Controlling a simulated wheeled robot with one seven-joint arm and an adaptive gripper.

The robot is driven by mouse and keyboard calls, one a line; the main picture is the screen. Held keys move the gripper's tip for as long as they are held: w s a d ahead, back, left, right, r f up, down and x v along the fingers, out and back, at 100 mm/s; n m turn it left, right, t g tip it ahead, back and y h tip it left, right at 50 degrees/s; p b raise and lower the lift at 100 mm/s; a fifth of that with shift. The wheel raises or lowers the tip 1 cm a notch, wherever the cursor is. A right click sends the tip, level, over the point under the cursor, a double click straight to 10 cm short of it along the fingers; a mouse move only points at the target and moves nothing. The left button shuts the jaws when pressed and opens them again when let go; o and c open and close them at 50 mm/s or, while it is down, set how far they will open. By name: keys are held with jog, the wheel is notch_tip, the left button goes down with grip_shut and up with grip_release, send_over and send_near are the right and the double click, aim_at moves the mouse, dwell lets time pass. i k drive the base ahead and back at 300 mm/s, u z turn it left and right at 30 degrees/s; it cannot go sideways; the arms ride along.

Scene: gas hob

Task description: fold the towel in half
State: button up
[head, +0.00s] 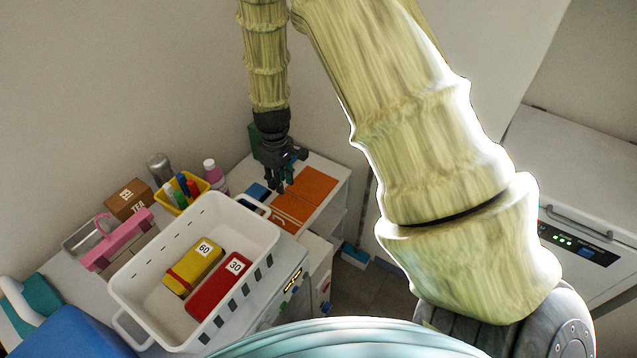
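An orange cloth with thin pale lines across it, which looks like the towel (312,187), lies flat on a white countertop right of the middle-left. My gripper (277,184) points down at its left edge, with the dark fingers in front of or just above the cloth. The fingers are small and dark here, so I cannot tell whether they are open or shut, or whether they touch the cloth. Part of the towel's left side is hidden behind the gripper.
A white basket (128,283) holds a yellow box (187,271) and a red box (215,292) marked 30. A blue item (257,191) lies left of the towel.

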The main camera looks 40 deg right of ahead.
aim_at(289, 212)
jog(key=u, duration=0.05)
jog(key=k, duration=0.95)
